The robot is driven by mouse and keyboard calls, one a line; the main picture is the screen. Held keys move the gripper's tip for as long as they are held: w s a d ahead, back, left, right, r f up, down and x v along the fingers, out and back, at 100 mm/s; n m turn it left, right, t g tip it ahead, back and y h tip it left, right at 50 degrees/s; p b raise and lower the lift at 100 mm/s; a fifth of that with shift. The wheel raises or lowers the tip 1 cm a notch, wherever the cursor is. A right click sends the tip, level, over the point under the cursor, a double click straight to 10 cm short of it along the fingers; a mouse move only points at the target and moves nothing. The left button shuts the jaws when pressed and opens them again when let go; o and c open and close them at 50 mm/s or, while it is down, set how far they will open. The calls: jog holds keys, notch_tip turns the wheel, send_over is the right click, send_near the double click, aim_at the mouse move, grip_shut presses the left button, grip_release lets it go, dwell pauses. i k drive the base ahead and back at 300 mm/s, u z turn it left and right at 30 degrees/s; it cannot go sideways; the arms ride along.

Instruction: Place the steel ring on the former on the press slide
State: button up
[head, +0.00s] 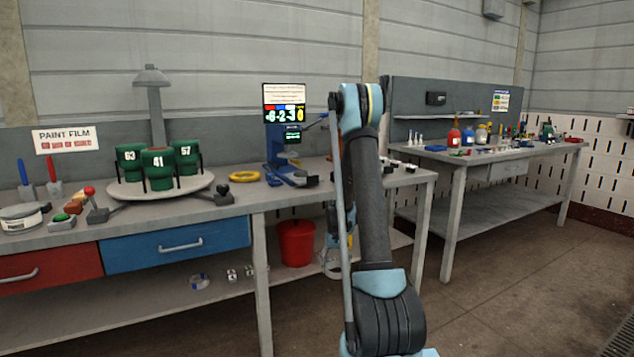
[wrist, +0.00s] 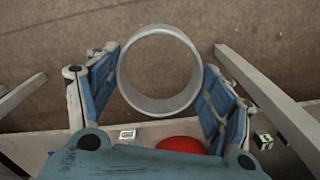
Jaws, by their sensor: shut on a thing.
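The steel ring (wrist: 160,105) is a plain grey open band, held between the two blue-padded fingers of my gripper (wrist: 162,68) in the wrist view. In the head view my gripper (head: 333,245) hangs in front of the bench's right part, below its top, and the ring (head: 326,268) shows at its lower end, partly covered by my arm. A blue upright stand (head: 279,152) with a small screen and a lever, perhaps the press, is on the bench. Low blue and dark parts lie at its foot. I cannot make out the former there for certain.
Green cups (head: 158,170) marked with numbers stand on a round turntable (head: 128,190) at left. A yellow ring (head: 244,176) lies on the bench. A red bucket (head: 296,243) stands on the lower shelf. Another bench (head: 490,155) is at right, with open floor in front.

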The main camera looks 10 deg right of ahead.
aim_at(300, 176)
jog(key=z, duration=1.9)
jog(key=i, duration=0.85)
jog(key=u, duration=2.1)
